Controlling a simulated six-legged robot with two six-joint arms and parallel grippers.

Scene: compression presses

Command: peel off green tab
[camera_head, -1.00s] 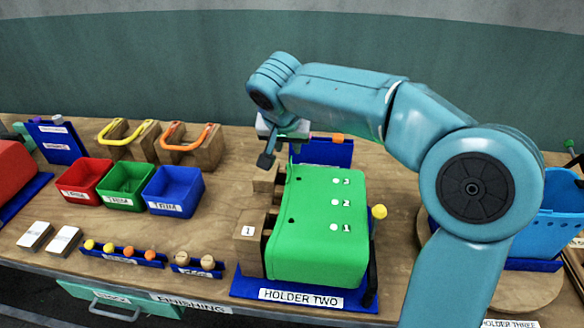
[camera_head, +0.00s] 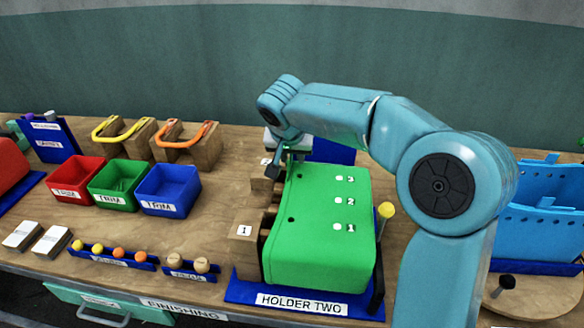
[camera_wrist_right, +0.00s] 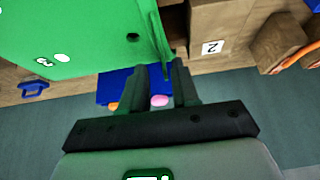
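A green moulded block (camera_head: 318,235) with white dots numbered 1 to 3 sits on the blue base marked HOLDER TWO (camera_head: 240,292). In the right wrist view the block (camera_wrist_right: 75,35) fills the upper left. A thin green strip, seemingly the tab (camera_wrist_right: 158,40), runs along its edge by the wooden blocks. My right gripper (camera_wrist_right: 162,72) is at the block's far left corner, fingers apart, with the strip's end appearing between the fingertips. I cannot tell whether they touch it. In the head view the right gripper (camera_head: 281,168) is partly hidden by its arm. My left gripper is not in view.
Wooden blocks (camera_head: 243,245) stand along the block's left side. A yellow-topped knob (camera_head: 386,211) stands at its right. Red (camera_head: 75,195), green (camera_head: 117,202) and blue (camera_head: 170,206) TRIM bins are at the left. A blue basket (camera_head: 545,220) is at the right.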

